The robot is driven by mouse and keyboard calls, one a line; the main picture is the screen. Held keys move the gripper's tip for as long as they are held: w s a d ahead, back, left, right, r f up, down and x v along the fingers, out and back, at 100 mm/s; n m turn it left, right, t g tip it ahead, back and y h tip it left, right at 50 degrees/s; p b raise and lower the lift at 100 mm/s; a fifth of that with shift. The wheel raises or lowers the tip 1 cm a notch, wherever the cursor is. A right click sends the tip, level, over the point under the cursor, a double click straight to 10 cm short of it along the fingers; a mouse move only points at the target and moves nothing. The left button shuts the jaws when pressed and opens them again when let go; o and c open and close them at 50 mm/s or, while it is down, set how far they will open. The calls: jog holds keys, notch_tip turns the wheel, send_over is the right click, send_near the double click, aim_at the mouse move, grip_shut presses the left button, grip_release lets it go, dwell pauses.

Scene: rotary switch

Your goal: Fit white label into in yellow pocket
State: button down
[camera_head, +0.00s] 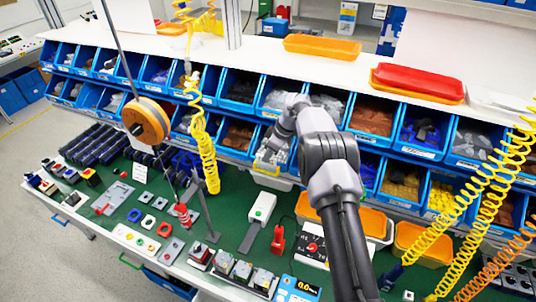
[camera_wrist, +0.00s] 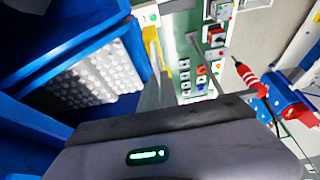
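My gripper (camera_head: 270,158) is at the front of the blue bins, near the middle of the row, in the head view. In the wrist view its dark housing with a green light fills the bottom, and its fingers cannot be made out clearly. A blue bin at the left of the wrist view holds many small whitish pieces (camera_wrist: 95,80); I cannot tell if they are labels. A small white card (camera_head: 139,172) stands on the green bench at left.
The green bench (camera_head: 232,205) carries several switches and parts in front of the bins. A white-and-grey device (camera_head: 262,208) stands below my gripper. Coiled yellow hoses hang at left (camera_head: 205,140) and right (camera_head: 490,200). An orange reel (camera_head: 146,120) hangs at left.

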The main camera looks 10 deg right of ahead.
jog(key=shift+f, duration=0.1)
jog(key=shift+f, duration=0.15)
jog(key=c, duration=1.6)
grip_release()
